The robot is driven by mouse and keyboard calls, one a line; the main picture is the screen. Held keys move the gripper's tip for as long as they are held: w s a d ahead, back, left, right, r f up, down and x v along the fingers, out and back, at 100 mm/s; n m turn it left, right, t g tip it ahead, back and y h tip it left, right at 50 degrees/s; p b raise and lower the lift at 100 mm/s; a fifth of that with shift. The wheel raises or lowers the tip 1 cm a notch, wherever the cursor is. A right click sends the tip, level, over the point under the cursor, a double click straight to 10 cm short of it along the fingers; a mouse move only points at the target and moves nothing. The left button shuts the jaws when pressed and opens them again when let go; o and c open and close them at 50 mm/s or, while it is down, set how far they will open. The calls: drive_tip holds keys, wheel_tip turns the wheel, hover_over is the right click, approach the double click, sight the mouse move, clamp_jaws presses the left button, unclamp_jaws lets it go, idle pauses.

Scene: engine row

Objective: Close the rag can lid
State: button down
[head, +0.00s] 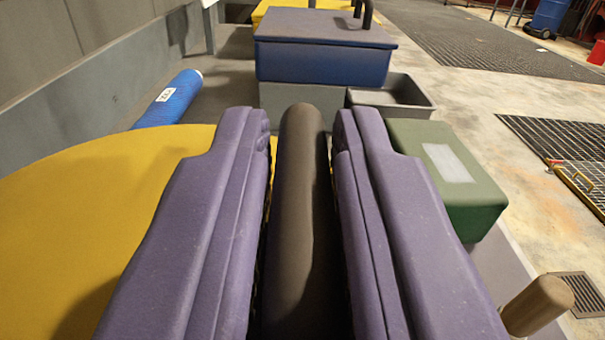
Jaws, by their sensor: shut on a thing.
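A broad yellow round-edged surface (80,200), which looks like the rag can lid, fills the left of the head view and passes behind my left finger. My gripper (302,122) has two purple padded fingers pointing away from me. They are shut on a dark grey-brown rounded bar (303,220), which looks like the lid's handle. The bar runs lengthwise between the fingers. Where the bar joins the yellow surface is hidden by the fingers. The can's body and opening cannot be made out.
A blue box with a grey lid (322,60) stands ahead, with an open grey tray (400,100) beside it. A green box (450,180) is close on the right. A blue roll (170,98) lies left. A wooden peg (540,305) is lower right.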

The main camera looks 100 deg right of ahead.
drive_tip(key=shift+s+f, duration=0.1)
drive_tip(key=shift+f, duration=0.4)
drive_tip(key=c, duration=1.1)
unclamp_jaws()
drive_tip(key=shift+a+p, duration=0.1)
drive_tip(key=shift+p, duration=0.4)
drive_tip(key=shift+a+r+p, duration=0.2)
drive_tip(key=shift+r+p, duration=0.1)
drive_tip(key=shift+p, duration=0.3)
drive_tip(key=a+p, duration=0.1)
drive_tip(key=p, duration=0.2)
drive_tip(key=shift+a+r, duration=0.2)
drive_tip(key=a+p, duration=0.2)
drive_tip(key=a, duration=0.1)
drive_tip(key=a+p, duration=0.1)
drive_tip(key=a, duration=0.1)
drive_tip(key=shift+w+f+p, duration=0.3)
drive_tip(key=shift+w+p, duration=0.1)
drive_tip(key=shift+a+f, duration=0.15)
drive_tip(key=shift+a, duration=0.25)
